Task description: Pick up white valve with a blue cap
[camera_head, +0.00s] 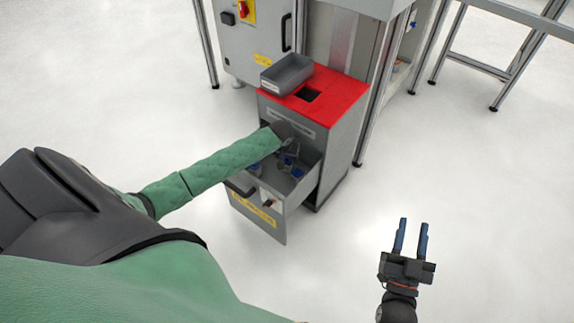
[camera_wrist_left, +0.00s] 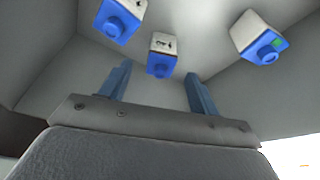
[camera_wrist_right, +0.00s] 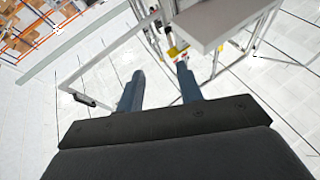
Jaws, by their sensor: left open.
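In the left wrist view, three white valves with blue caps lie in a grey drawer: one in the middle (camera_wrist_left: 162,55), one at the upper left (camera_wrist_left: 119,19) and one at the right (camera_wrist_left: 257,37). My left gripper (camera_wrist_left: 160,84) is open, with the middle valve ahead between its two fingers and apart from them. In the head view, my left arm reaches into the open drawer (camera_head: 276,205), and the gripper (camera_head: 290,150) and valves show small there. My right gripper (camera_head: 411,238) is open and empty over the floor; its fingers also show in the right wrist view (camera_wrist_right: 158,88).
The drawer belongs to a grey cabinet with a red top (camera_head: 335,93). A grey bin (camera_head: 287,75) stands on that top, beside a dark square opening. The drawer walls stand close around my left gripper. The floor around my right gripper is clear.

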